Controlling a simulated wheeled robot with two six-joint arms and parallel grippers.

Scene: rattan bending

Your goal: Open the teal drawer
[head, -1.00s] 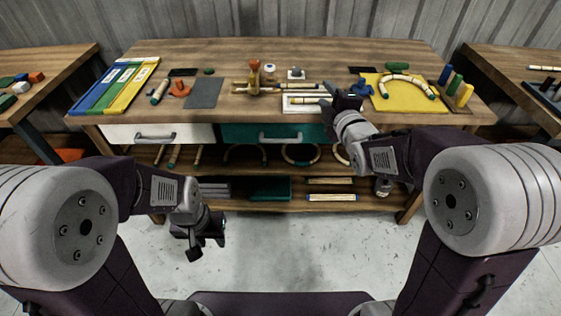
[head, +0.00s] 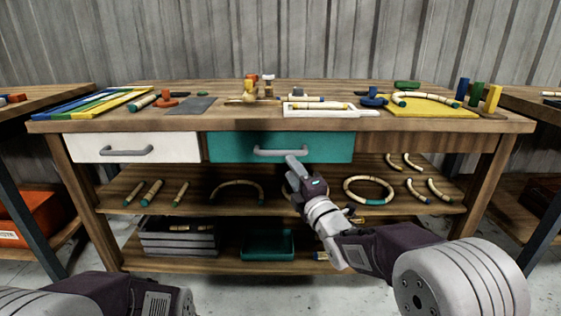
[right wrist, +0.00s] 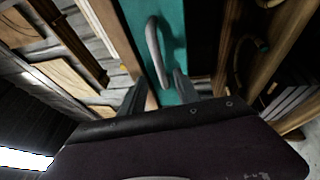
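The teal drawer (head: 230,147) is closed under the middle of the workbench top, with a grey bar handle (head: 265,152) on its front. My right gripper (head: 292,170) is just below and in front of the handle's right part. In the right wrist view, the teal front (right wrist: 177,25) and the handle (right wrist: 153,45) lie ahead of the open fingers (right wrist: 158,92). The handle lines up with the gap between them and appears beyond the fingertips; I cannot tell whether they touch it. My left gripper is out of view.
A white drawer (head: 90,148) with its own handle is to the left. Shelves below hold rattan pieces, a rattan ring (head: 368,190), a grey crate (head: 178,238) and a teal tray (head: 268,245). The benchtop (head: 220,118) carries tools and a yellow board (head: 435,108).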

